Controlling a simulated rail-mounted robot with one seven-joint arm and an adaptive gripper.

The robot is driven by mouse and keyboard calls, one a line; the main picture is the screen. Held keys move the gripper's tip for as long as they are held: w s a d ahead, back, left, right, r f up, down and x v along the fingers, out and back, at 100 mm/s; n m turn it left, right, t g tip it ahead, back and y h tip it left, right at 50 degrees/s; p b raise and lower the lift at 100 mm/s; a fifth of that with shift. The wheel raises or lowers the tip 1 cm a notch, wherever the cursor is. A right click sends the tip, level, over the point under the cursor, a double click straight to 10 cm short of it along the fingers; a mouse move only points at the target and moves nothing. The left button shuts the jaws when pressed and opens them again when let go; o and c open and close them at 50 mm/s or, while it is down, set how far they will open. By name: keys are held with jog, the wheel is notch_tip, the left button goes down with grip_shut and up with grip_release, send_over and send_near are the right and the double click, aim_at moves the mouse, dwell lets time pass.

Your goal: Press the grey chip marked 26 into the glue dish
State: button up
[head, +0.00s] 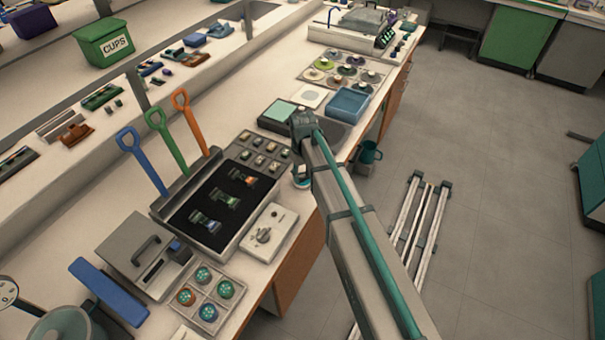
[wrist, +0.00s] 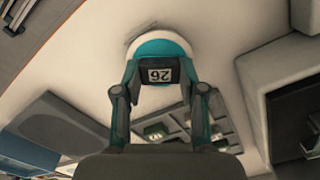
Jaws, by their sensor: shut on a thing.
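The grey chip marked 26 (wrist: 160,75) is held between the fingertips of my gripper (wrist: 160,83), its number facing the wrist camera. Beyond the chip is the glue dish (wrist: 158,46), round, with a teal inside and a pale rim. The chip overlaps the dish in the wrist view; I cannot tell whether it touches the glue. In the head view, a small round white and teal thing, likely the dish (head: 301,183), shows at the bench edge beside my arm. My gripper is mostly hidden by the arm there.
A grey compartment tray (head: 263,152) with several chips lies left of my arm. It also shows below the dish in the wrist view (wrist: 190,125). A black-topped rack (head: 207,203) and a white box with a knob (head: 268,232) stand nearer. A blue tray (head: 349,102) lies beyond.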

aim_at(303, 176)
dwell(0.6)
jog(key=shift+r+p, duration=2.2)
jog(key=shift+r, duration=1.55)
